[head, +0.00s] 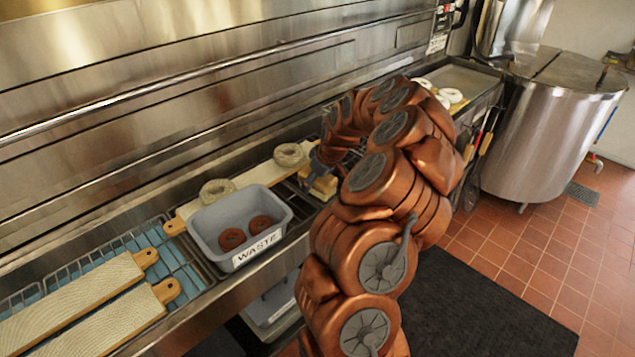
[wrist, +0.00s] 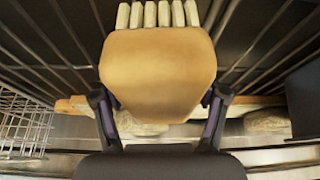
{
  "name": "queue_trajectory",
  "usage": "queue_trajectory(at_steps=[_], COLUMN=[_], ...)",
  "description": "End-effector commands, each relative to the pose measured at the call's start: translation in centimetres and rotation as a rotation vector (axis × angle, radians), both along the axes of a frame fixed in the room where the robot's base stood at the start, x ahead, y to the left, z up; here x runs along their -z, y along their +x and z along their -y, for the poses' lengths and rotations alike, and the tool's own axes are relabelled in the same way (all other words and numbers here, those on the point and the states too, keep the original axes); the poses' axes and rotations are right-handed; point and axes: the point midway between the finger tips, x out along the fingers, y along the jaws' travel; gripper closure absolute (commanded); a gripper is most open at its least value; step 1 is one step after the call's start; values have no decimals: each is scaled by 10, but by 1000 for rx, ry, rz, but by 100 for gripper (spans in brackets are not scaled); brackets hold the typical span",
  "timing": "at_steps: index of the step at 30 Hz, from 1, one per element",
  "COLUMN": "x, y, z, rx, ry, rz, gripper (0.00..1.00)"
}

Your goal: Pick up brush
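The brush (wrist: 158,70) fills the upper middle of the wrist view. It has a smooth tan block with a row of pale bristle tufts at its top edge. My gripper (wrist: 160,98) has its two fingers spread apart, one beside each side of the block's lower part. The fingertips overlap the block's edges in the picture, and I cannot tell whether they touch it. In the head view my gripper (head: 318,164) is pointed down just above the tan brush (head: 325,187), whose far side is hidden by my arm.
A grey waste bin (head: 205,237) with two dark bagels stands left of my gripper. A long board (head: 250,178) with pale bagels lies behind it. More boards (head: 85,290) lie at the left. Dark rack bars (wrist: 265,40) surround the brush. A steel kettle (head: 545,135) stands right.

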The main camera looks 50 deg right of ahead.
Motion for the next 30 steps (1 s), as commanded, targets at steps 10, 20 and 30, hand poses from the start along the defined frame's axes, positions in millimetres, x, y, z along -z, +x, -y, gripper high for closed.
queue_trajectory(at_steps=[10,20,30], x=[0,0,-9], y=[0,0,1], z=[0,0,1], rx=[0,0,1], ry=[0,0,-2], rz=[0,0,2], gripper=[68,77,77])
